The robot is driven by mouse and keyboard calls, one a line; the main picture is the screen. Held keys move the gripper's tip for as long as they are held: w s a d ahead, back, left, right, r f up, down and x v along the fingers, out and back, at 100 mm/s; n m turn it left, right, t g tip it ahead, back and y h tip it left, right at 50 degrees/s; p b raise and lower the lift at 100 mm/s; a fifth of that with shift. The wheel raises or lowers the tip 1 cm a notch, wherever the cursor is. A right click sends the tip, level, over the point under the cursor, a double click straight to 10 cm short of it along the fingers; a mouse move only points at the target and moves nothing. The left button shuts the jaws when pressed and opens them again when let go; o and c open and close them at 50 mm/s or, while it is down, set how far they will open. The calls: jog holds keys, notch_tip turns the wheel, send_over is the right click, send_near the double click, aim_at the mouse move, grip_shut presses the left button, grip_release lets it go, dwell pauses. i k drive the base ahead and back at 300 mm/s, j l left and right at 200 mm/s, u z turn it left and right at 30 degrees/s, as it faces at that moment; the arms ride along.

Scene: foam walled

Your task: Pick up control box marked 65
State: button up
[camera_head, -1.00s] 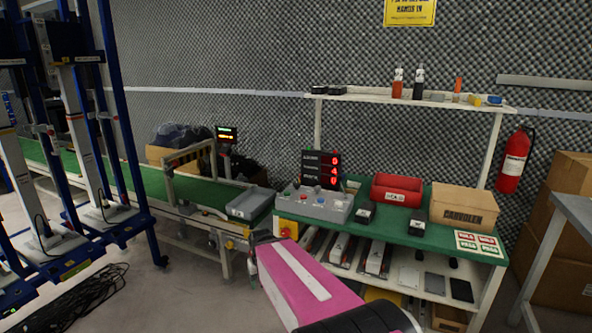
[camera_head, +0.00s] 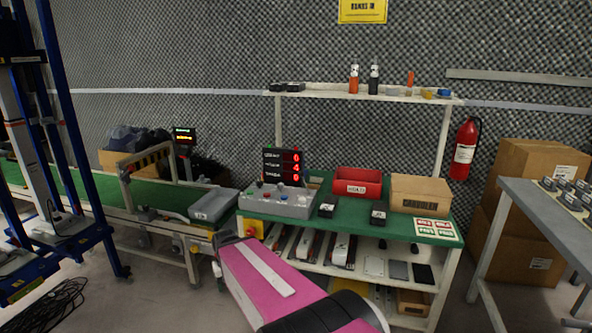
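Small dark control boxes (camera_head: 565,195) stand in a group on the grey table at the right edge. Two more small dark boxes sit on the green bench top, one left (camera_head: 326,210) and one right (camera_head: 378,217). Their markings are too small to read, so I cannot tell which is 65. My pink arm crosses the lower middle of the view. A dark piece (camera_head: 224,240) shows at its far end, in front of the bench's left side. No fingers can be made out there, and nothing held is visible.
The green bench (camera_head: 345,222) carries a grey button panel (camera_head: 278,203), a red bin (camera_head: 357,182) and a cardboard box (camera_head: 420,192). A green conveyor (camera_head: 80,193) and blue frame stand left. The grey table (camera_head: 545,222) and stacked cartons (camera_head: 535,155) stand right. Floor shows between bench and table.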

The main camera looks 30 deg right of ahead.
aim_at(379, 213)
jog(key=z, duration=1.85)
jog(key=j+z, duration=0.1)
jog(key=j, duration=0.3)
jog(key=k+j+z, duration=0.1)
jog(key=j, duration=0.25)
